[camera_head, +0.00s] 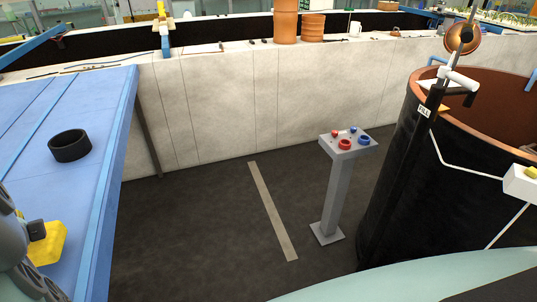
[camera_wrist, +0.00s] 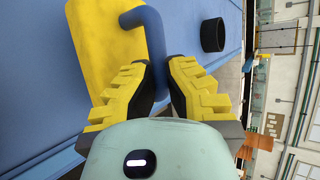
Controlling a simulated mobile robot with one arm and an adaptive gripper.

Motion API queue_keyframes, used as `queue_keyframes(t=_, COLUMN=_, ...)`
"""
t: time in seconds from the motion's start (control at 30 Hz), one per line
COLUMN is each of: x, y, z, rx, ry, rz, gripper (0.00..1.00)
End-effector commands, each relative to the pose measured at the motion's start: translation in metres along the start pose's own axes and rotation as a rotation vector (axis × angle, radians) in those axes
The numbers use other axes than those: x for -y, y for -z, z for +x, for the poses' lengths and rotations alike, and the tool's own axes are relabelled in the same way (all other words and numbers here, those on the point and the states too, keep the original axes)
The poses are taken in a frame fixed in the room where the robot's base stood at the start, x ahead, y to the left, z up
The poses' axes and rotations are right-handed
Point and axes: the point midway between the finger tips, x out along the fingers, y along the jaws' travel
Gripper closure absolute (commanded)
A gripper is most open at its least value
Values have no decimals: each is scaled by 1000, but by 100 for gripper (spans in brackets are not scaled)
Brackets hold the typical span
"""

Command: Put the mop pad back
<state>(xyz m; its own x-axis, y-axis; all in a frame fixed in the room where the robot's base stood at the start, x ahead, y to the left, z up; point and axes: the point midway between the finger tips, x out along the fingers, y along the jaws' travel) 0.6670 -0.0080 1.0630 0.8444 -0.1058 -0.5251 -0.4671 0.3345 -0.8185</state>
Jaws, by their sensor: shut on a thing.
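A yellow block (camera_wrist: 105,45) with a curved blue handle (camera_wrist: 154,38) fills the upper left of the wrist view; I take it to be the mop pad. My gripper (camera_wrist: 160,80) has its yellow, black-lined fingers on either side of the handle and is shut on it. The head view shows a smooth yellow piece (camera_head: 50,243) at the lower left, over the blue table (camera_head: 100,110), partly hidden by my arm. I cannot tell whether the pad touches the table.
A black ring (camera_head: 70,146) lies on the blue table, also seen in the wrist view (camera_wrist: 213,35). A grey pedestal with red and blue buttons (camera_head: 348,143) stands on the dark floor. A large black tank (camera_head: 400,190) is at the right. A pale wall (camera_head: 220,100) runs behind.

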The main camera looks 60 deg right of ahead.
Motion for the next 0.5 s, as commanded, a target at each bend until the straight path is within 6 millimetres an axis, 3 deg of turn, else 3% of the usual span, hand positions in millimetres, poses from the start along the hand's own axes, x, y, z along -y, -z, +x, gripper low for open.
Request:
queue_keyframes(t=0.2, x=-18, y=7, z=12, rx=-5, ry=-1, rz=2, gripper=100)
queue_keyframes(t=0.5, x=-21, y=8, z=14, rx=-3, ry=3, rz=3, gripper=100)
